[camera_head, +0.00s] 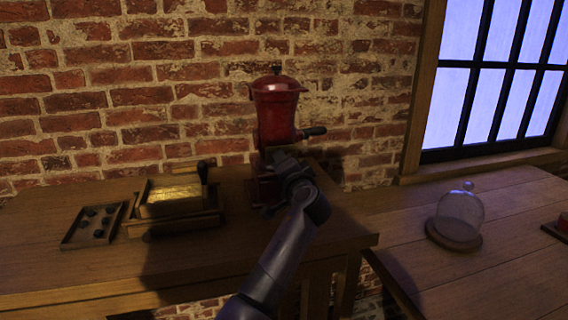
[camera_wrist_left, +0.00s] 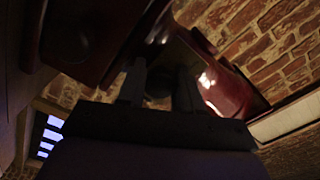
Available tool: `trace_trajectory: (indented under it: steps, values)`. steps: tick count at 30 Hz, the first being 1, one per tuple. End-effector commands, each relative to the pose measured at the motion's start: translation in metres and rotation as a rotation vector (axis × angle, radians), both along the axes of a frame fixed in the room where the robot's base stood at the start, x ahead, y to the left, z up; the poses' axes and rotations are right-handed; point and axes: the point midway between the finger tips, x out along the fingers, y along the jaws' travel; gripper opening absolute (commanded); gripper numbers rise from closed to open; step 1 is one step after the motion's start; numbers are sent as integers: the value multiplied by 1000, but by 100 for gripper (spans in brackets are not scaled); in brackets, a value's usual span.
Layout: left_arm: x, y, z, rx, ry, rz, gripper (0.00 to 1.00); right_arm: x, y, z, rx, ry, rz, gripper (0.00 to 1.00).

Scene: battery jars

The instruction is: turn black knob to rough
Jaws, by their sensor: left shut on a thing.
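A red grinder (camera_head: 274,108) stands on the wooden counter against the brick wall, with a dark cap on top and a dark handle (camera_head: 314,131) on its right side. My left gripper (camera_head: 280,160) is at the front of the grinder, below its red hopper, and hides part of the body. In the left wrist view, my gripper (camera_wrist_left: 160,78) is shut on a dark rounded knob (camera_wrist_left: 158,88) between its two fingers, with red grinder surfaces around it. The knob's setting and any rough mark cannot be made out. My right gripper is not in view.
A wooden box with a yellowish top (camera_head: 172,197) and a small tray with several dark pieces (camera_head: 75,243) are left of the grinder. A glass dome on a wooden base (camera_head: 459,216) stands on the right table (camera_head: 500,265), which is mostly clear.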

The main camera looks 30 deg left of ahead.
Motion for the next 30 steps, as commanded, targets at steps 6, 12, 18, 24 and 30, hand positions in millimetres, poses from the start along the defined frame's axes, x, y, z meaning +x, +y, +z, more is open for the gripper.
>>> trace_trajectory:
  steps: [6,12,18,24,30]
  values:
    - [0,1,1,3,1,1,4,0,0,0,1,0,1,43]
    - [0,1,0,2,1,0,57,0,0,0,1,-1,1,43]
    - [0,0,-2,-1,2,0,57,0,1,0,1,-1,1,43]
    - [0,0,-3,-3,5,-1,57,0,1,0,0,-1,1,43]
    - [0,1,-4,-4,6,-1,57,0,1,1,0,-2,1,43]
